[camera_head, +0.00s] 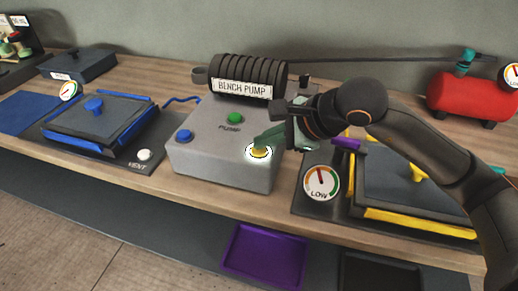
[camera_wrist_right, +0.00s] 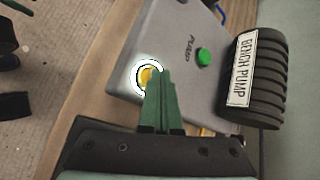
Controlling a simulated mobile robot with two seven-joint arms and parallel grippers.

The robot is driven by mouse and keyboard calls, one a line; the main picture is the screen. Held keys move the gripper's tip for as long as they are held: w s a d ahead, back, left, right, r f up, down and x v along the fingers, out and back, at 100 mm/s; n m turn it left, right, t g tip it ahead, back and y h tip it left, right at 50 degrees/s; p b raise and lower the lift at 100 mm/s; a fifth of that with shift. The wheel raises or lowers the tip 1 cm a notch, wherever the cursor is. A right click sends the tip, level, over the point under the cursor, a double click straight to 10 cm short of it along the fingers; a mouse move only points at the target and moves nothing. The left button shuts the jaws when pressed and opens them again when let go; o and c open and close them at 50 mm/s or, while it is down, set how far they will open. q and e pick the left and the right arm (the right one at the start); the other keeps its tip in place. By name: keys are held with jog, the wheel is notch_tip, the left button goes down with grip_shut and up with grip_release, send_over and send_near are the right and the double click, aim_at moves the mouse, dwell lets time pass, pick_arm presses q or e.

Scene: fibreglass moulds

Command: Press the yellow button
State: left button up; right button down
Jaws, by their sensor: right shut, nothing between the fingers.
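The yellow button (camera_head: 258,152) sits in a white ring on the front right of the grey bench pump box (camera_head: 215,165). My right gripper (camera_head: 262,143) comes in from the right, and its green fingers are shut and empty. The fingertips are at the yellow button and cover part of it in the head view. In the right wrist view the yellow button (camera_wrist_right: 149,76) shows just beside the fingertips (camera_wrist_right: 163,75). I cannot tell whether they touch it. My left gripper is not in view.
A green button (camera_head: 235,118) and a blue button (camera_head: 184,136) share the box top. A black ribbed pump (camera_head: 247,70) stands behind. A gauge marked LOW (camera_head: 321,182) and a yellow-edged mould (camera_head: 400,190) lie right, a blue-edged mould (camera_head: 100,125) left. A purple tray (camera_head: 265,255) is below.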

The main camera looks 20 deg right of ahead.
aim_at(264, 152)
dwell(0.4)
jog(key=shift+r, duration=0.3)
jog(key=shift+r+p, duration=2.1)
jog(key=shift+r, duration=1)
jog(key=shift+f, duration=0.1)
